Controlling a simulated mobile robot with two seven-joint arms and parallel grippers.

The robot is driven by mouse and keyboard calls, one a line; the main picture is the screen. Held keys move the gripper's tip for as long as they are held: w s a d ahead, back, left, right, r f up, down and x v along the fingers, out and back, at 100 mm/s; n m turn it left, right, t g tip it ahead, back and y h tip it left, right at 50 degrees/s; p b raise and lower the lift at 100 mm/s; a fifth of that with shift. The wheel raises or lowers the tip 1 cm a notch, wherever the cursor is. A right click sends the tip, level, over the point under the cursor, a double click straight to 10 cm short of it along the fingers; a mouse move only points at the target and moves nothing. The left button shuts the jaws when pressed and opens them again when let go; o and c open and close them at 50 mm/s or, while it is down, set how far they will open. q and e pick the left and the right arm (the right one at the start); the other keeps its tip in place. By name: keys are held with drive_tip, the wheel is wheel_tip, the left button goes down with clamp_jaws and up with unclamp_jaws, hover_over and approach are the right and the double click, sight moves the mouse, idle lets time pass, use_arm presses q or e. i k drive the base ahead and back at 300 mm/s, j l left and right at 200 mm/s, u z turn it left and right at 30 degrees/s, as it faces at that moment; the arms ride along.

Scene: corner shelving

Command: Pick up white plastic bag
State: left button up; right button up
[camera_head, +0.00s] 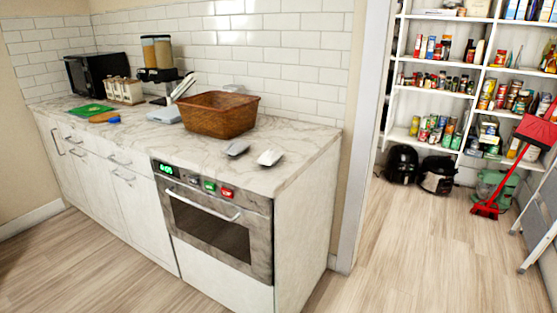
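No object in the head view is clearly a white plastic bag. A small white object (270,157) lies on the marble counter near its right front edge. A similar greyish object (237,148) lies just left of it. Both are too small to tell whether either is a bag. A pale, low object (164,116) lies left of the brown wicker basket (219,116), and another pale item shows partly behind the basket. Neither of my grippers is in view.
The counter (310,150) stands over white cabinets and an oven (215,222). A black microwave (96,73) sits at the back left. A doorway on the right leads to filled pantry shelves (404,87), with a red broom (496,190) and a ladder (538,210). The wood floor in front is clear.

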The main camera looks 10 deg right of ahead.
sight(270, 158)
drive_tip(key=l, duration=0.35)
drive_tip(key=k+l+u, duration=0.15)
drive_tip(key=l, duration=0.25)
drive_tip(key=l+u, duration=0.25)
drive_tip(key=l, duration=1.65)
drive_tip(key=i+l+u, duration=0.15)
drive_tip(key=l, duration=0.2)
drive_tip(key=i+l, duration=0.25)
drive_tip(key=i+l+u, duration=0.15)
drive_tip(key=l, duration=0.3)
drive_tip(key=i, duration=0.1)
